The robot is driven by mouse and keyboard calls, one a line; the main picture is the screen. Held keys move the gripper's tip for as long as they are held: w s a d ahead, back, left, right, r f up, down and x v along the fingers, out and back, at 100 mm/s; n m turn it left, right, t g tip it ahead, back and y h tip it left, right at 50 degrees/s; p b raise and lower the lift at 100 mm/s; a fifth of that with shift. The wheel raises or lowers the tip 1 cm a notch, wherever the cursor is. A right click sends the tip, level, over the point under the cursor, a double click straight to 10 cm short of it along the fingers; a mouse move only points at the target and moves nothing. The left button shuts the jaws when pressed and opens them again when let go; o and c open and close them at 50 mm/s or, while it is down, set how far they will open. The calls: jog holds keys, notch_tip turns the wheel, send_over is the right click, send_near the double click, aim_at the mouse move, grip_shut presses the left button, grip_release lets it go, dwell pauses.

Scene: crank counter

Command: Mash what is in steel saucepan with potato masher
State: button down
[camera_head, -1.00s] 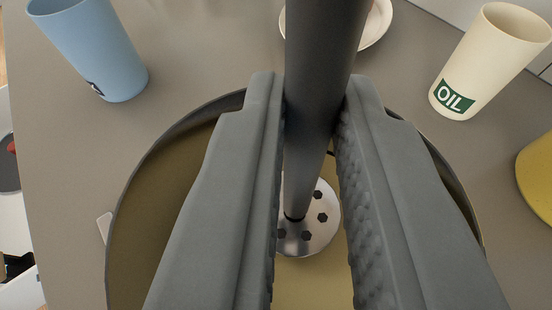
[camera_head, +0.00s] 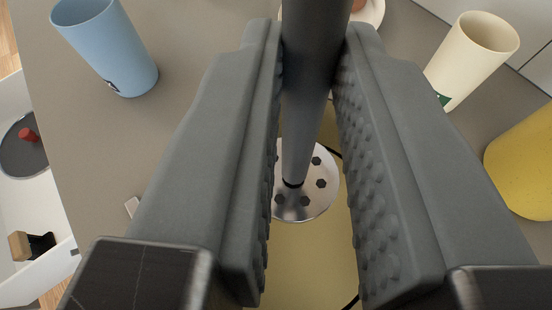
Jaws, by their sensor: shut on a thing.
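My gripper (camera_head: 314,45) is shut on the dark grey handle of the potato masher (camera_head: 305,120). The handle runs down between the fingers, slightly tilted in the picture.
A blue cup (camera_head: 105,45) stands at the upper left, a cream cup (camera_head: 472,60) at the upper right. A yellow container (camera_head: 525,165) is at right. A pale plate (camera_head: 374,14) is behind. At left, an open white drawer (camera_head: 50,212) holds a dark round lid (camera_head: 20,155).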

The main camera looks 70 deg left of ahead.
aim_at(296, 143)
jog(key=shift+r, duration=2.7)
jog(key=shift+s+d+f, duration=0.15)
jog(key=shift+d+f, duration=0.1)
jog(key=shift+f, duration=1.15)
jog(key=shift+s+d+f, duration=0.2)
jog(key=shift+d+f, duration=0.1)
jog(key=shift+f, duration=1.15)
jog(key=shift+s+d+f, duration=0.15)
jog(key=shift+d+f, duration=0.1)
jog(key=shift+f, duration=1.15)
jog(key=shift+w+d+f, duration=0.1)
jog(key=shift+d+f, duration=0.05)
jog(key=shift+d, duration=0.3)
jog(key=shift+w+d+f, duration=0.1)
jog(key=shift+d, duration=0.35)
jog(key=shift+f, duration=0.55)
